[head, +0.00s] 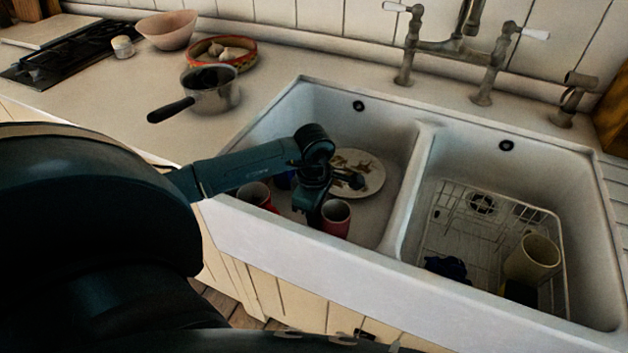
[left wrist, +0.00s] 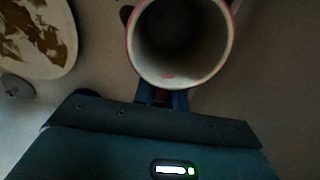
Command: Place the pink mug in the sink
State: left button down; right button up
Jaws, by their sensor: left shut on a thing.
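The pink mug (head: 336,218) is upright, low inside the left basin of the white sink (head: 290,238). My left gripper (head: 315,205) reaches down into this basin and is shut on the mug. In the left wrist view, the mug (left wrist: 180,78) shows its pink rim and pale inside, with the blue fingers of my left gripper (left wrist: 163,97) at its near side. Whether the mug's base touches the basin floor is hidden. My right gripper is not in view.
Another reddish mug (head: 255,194) and a patterned plate (head: 360,174) are in the left basin. A divider separates the right basin, with a wire rack (head: 455,225), cream cup (head: 535,257) and dark object (head: 447,268). A saucepan (head: 212,90) stands on the counter.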

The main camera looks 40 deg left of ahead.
pick_arm(q)
notch_tip(320, 180, down, 4)
jog(key=shift+r, duration=0.25)
jog(key=shift+f, duration=0.15)
jog(key=c, duration=1.4)
grip_release()
jog(key=shift+c, duration=0.2)
jog(key=shift+r, duration=0.5)
notch_tip(320, 180, up, 11)
jog(key=shift+r, duration=0.2)
